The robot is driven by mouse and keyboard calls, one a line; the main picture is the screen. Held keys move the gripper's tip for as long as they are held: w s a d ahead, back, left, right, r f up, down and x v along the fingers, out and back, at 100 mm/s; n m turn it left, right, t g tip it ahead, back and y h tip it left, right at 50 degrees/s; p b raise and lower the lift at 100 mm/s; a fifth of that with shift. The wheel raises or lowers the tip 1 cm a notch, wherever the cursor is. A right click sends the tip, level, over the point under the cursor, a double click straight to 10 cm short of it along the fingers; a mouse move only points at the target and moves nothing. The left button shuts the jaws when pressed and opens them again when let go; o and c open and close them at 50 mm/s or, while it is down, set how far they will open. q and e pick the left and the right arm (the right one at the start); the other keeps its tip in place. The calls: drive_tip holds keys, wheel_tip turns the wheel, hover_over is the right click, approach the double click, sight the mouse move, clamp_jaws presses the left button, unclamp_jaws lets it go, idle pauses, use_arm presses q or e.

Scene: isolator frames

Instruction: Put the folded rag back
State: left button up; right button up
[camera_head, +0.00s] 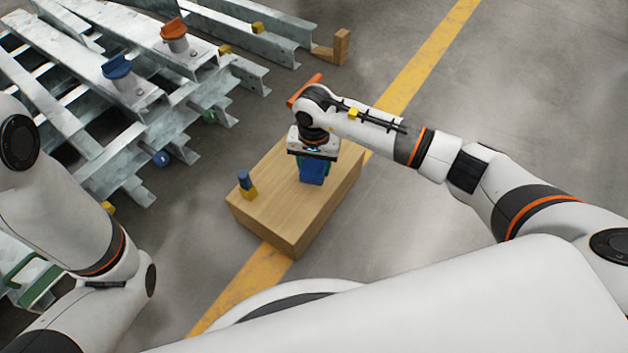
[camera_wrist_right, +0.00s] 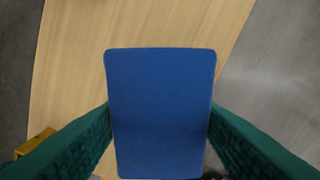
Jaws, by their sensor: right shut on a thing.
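The folded rag (camera_head: 312,173) is a blue, flat-faced pad with rounded corners. My right gripper (camera_head: 313,164) points down over the wooden box (camera_head: 265,212) and is shut on the rag. In the right wrist view the rag (camera_wrist_right: 160,110) sits between the two green fingers, one on each side. Bare wood of the box top (camera_wrist_right: 80,60) shows around it. I cannot tell whether the rag touches the box top or hangs just above it. My left arm is at the left edge of the head view, but its gripper is out of view.
A small yellow block with a blue top (camera_head: 246,185) stands at the box's left corner. Galvanised steel frames (camera_head: 130,90) fill the upper left, with an orange clamp (camera_head: 174,32) and a blue one (camera_head: 117,68). An orange bar (camera_head: 303,90) shows behind my right wrist. Floor at right is clear.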

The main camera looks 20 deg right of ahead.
sight(314, 175)
drive_tip(key=shift+f+b, duration=1.25)
drive_tip(key=shift+f, duration=1)
drive_tip(key=shift+f, duration=0.15)
drive_tip(key=o, duration=0.9)
